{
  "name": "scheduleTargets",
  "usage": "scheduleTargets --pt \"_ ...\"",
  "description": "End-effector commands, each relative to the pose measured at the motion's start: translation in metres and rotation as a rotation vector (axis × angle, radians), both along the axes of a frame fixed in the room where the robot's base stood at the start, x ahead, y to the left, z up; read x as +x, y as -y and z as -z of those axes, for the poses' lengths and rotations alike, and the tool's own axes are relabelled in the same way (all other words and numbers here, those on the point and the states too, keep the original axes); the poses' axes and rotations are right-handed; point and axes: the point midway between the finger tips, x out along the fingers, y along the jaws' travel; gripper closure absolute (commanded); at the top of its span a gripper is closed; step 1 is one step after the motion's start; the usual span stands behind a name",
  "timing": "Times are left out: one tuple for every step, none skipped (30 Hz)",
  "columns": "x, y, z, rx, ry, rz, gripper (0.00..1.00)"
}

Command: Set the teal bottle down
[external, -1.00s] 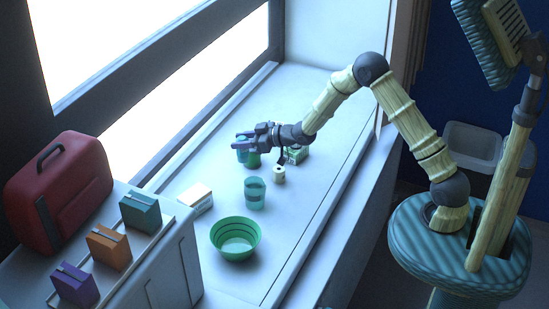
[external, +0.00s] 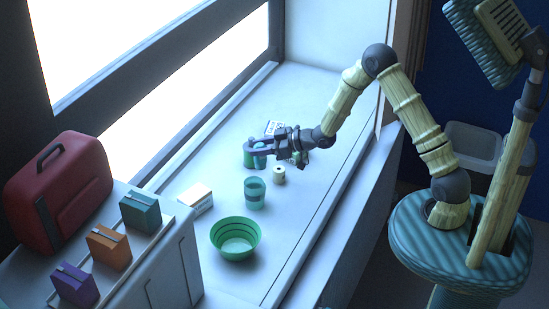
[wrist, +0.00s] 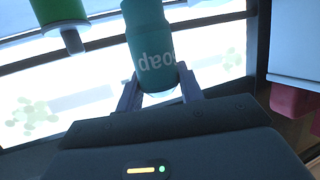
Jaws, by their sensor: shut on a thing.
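The teal bottle (wrist: 152,45) is between the two fingers of my gripper (wrist: 158,92) in the wrist view, with white lettering that reads "soap" upside down. My gripper is shut on it. In the external view my gripper (external: 252,148) is over the far part of the white counter, with the bottle (external: 257,161) partly hidden by the fingers. I cannot tell whether the bottle's base touches the counter.
A teal cup (external: 254,193) and a green bowl (external: 235,240) stand nearer on the counter (external: 310,100). A small pale roll (external: 279,176) is beside my gripper. A white-topped box (external: 196,197) lies left. A labelled white item (external: 274,127) shows behind the gripper.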

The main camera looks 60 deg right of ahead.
Motion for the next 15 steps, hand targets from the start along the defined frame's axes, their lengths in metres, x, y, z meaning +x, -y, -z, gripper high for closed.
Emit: scheduleTargets --pt "-0.018 0.001 -0.003 0.004 -0.005 -0.023 0.86" --pt "-0.029 -0.001 -0.004 0.003 -0.003 -0.040 0.86" --pt "-0.043 -0.003 -0.004 0.003 -0.003 -0.064 0.86" --pt "-0.054 -0.005 -0.005 0.003 -0.003 -0.079 0.86" --pt "-0.064 -0.007 -0.006 0.002 -0.002 -0.097 0.86" --pt "-0.077 -0.010 -0.007 0.003 -0.003 -0.116 0.86" --pt "-0.085 -0.012 -0.009 0.002 -0.001 -0.129 0.86" --pt "-0.093 -0.014 -0.010 0.001 -0.001 -0.143 0.86" --pt "-0.101 -0.017 -0.012 0.002 -0.001 -0.155 0.86" --pt "-0.106 -0.018 -0.013 0.001 0.001 -0.164 0.86" --pt "-0.111 -0.020 -0.014 0.000 0.001 -0.172 0.86" --pt "-0.115 -0.021 -0.014 -0.001 0.002 -0.178 0.86" --pt "-0.117 -0.022 -0.015 -0.001 0.002 -0.182 0.86" --pt "-0.118 -0.022 -0.015 0.000 0.002 -0.183 0.86" --pt "-0.119 -0.023 -0.015 0.000 0.002 -0.186 0.86"
